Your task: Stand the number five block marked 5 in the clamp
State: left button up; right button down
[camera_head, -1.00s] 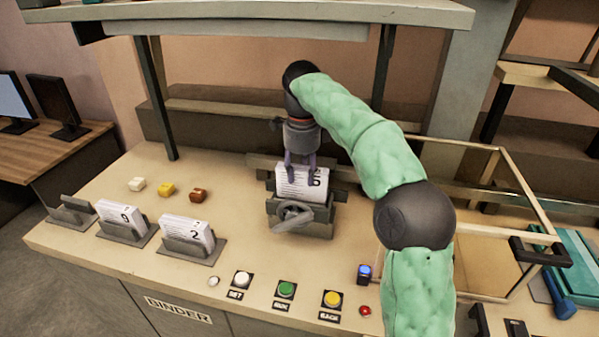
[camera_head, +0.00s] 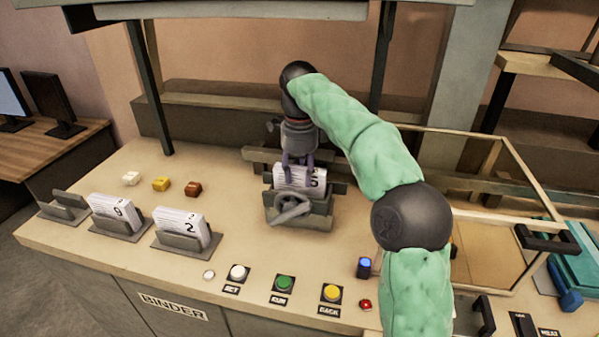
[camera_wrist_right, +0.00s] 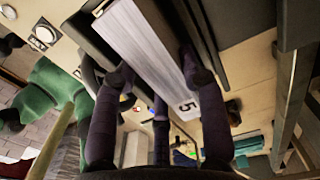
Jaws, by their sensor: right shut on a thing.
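The number five block (camera_head: 292,179) is a white page block with its 5 at the right end of its front face. It stands upright between the jaws of the grey clamp (camera_head: 298,213), which has a handle in front. My right gripper (camera_head: 298,164) is shut on the block from above. In the right wrist view the block (camera_wrist_right: 150,40) runs between the fingers (camera_wrist_right: 160,95), with the 5 showing, and dark clamp jaws lie along both sides. The clamp hides the block's lower edge, so I cannot tell whether it rests on the bottom. My left gripper is not in view.
Holders with blocks marked 9 or 6 (camera_head: 117,213) and 2 (camera_head: 181,225) stand at the left, beside an empty holder (camera_head: 64,207). White, yellow and brown pieces lie behind them. Buttons line the front edge. A framed clear enclosure (camera_head: 515,150) stands at the right.

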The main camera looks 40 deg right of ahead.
jog(key=shift+f, duration=0.45)
jog(key=c, duration=0.6)
grip_release()
jog(key=shift+r, duration=0.1)
notch_tip(320, 180, up, 6)
jog(key=shift+r, duration=0.65)
